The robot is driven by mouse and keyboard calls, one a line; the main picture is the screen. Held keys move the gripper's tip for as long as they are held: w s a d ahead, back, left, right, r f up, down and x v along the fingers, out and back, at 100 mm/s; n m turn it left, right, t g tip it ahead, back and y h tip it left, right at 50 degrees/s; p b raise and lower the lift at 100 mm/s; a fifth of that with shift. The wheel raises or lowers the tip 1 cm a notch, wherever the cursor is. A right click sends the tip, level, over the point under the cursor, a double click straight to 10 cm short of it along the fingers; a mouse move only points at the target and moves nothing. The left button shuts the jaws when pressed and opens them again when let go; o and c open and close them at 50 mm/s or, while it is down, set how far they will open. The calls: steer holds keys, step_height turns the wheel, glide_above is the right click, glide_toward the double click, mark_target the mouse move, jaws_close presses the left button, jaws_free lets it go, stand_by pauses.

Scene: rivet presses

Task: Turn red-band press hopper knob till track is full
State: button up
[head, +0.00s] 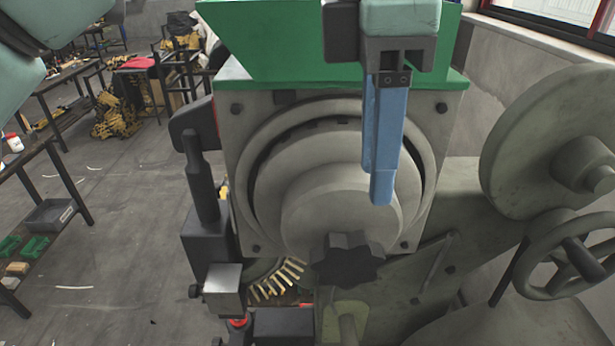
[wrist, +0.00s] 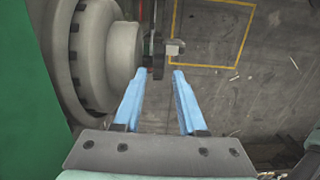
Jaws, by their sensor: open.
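The press hopper is a green bin (head: 285,45) above a grey round drum (head: 290,190). A black star-shaped knob (head: 347,258) sits at the drum's lower front; in the wrist view a dark edge-on shape (wrist: 157,62), apparently the knob, lies just beyond the fingertips. My gripper (head: 381,198) points down in front of the drum, above and slightly right of the knob, not touching it. In the wrist view my gripper (wrist: 154,75) is open and empty, its blue fingers apart. Several brass rivets (head: 277,281) line the track left of the knob; its lower end is partly hidden.
A black lever (head: 203,185) and a metal block (head: 222,288) stand left of the drum. A red ring (head: 238,322) shows below. A large grey wheel (head: 550,140) and a handwheel (head: 568,255) are at right. Open floor and benches lie at left.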

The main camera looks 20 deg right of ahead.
mark_target(350, 239)
steer(key=shift+y, duration=0.4)
steer(key=f+p, duration=0.1)
steer(key=f, duration=0.3)
steer(key=a+f+p, duration=0.1)
steer(key=f, duration=0.3)
steer(key=f+p, duration=0.1)
steer(key=f, duration=0.3)
steer(key=shift+w+a+f+p, duration=0.15)
steer(key=shift+w+f+p, duration=0.05)
steer(key=shift+f+p, duration=0.2)
jaws_close()
